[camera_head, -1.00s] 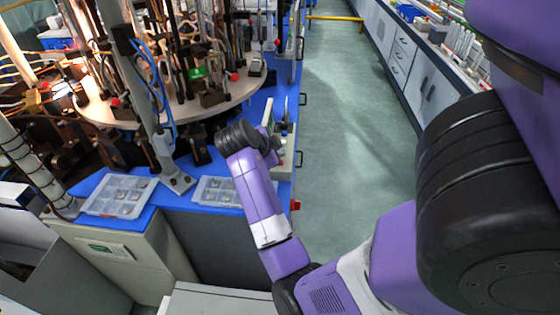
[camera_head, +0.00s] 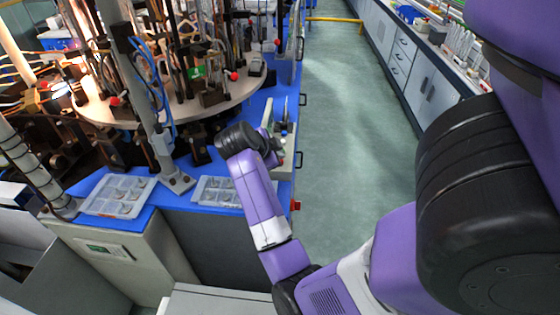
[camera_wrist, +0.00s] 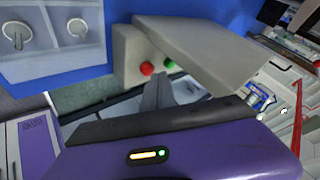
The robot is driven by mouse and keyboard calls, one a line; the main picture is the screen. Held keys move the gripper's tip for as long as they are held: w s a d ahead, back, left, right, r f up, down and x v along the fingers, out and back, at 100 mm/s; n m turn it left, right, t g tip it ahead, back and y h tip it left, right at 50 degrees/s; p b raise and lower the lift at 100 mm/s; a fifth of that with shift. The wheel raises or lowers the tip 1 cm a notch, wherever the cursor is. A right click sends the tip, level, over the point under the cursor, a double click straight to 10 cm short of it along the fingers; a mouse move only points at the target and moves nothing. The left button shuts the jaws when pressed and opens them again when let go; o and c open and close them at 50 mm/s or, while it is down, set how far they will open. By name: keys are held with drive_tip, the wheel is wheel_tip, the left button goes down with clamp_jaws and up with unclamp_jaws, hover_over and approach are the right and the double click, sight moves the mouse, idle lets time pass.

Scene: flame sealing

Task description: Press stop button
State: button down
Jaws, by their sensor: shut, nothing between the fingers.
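A red button (camera_wrist: 147,68) and a green button (camera_wrist: 169,64) sit side by side on the face of a beige control box (camera_wrist: 128,50) in the wrist view. My gripper (camera_wrist: 160,80) is shut and empty, its narrow grey fingers pointing toward the buttons. The fingertips appear just below and between the two buttons; whether they touch either one cannot be told. In the head view my wrist hides the button face.
Clear trays with parts, one at left (camera_head: 90,210) and one nearer my arm, lie on the blue tabletop (camera_head: 170,200). A round turntable (camera_head: 235,98) with fixtures stands behind. A grey metal post (camera_head: 150,110) rises left of my arm. The green floor aisle (camera_head: 345,130) is clear.

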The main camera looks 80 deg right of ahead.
drive_tip(key=shift+f+b, duration=0.45)
drive_tip(key=shift+f, duration=0.05)
idle(0.4)
idle(0.3)
drive_tip(key=shift+r+p, duration=0.65)
drive_tip(key=shift+r, duration=0.3)
drive_tip(key=shift+r+p, duration=1.75)
drive_tip(key=shift+r, duration=0.8)
drive_tip(key=shift+a+f, duration=0.1)
